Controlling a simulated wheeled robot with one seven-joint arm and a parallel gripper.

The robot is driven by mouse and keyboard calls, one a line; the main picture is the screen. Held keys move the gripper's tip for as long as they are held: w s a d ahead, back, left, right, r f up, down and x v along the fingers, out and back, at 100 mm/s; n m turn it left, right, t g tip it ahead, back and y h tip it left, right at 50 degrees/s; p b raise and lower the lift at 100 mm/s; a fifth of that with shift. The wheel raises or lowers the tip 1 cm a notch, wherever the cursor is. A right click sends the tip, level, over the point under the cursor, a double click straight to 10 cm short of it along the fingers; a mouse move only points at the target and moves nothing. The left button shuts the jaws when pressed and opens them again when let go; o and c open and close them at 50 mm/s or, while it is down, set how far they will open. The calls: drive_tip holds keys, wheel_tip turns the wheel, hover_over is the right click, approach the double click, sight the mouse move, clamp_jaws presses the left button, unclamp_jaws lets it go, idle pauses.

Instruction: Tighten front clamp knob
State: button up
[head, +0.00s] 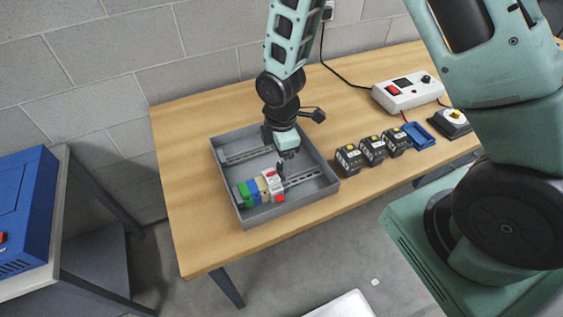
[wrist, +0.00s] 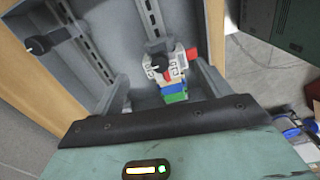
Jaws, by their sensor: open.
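The front rail (head: 305,177) in the grey tray (head: 233,207) carries a row of blocks in green, blue, yellow and white with red. In the wrist view, a black clamp knob (wrist: 160,63) stands at the white block (wrist: 178,70). My gripper (wrist: 162,78) is open, with one grey finger on each side of the knob's area. The fingers look apart from the knob, though their height against it is unclear. In the head view, my gripper (head: 284,154) is over the white block's end of the row and partly hides the knob.
Tray walls surround the work. Several black boxes (head: 372,150), a blue tray (head: 418,136) and a power unit (head: 408,91) stand to the right. The table (head: 190,232) is clear left of the tray.

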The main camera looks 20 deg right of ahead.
sight(281, 167)
drive_tip(key=shift+f, duration=0.1)
drive_tip(key=shift+f+b, duration=0.95)
drive_tip(key=shift+f, duration=0.25)
drive_tip(key=c, duration=1.5)
drive_tip(key=shift+o, duration=0.2)
drive_tip(key=shift+a, duration=0.25)
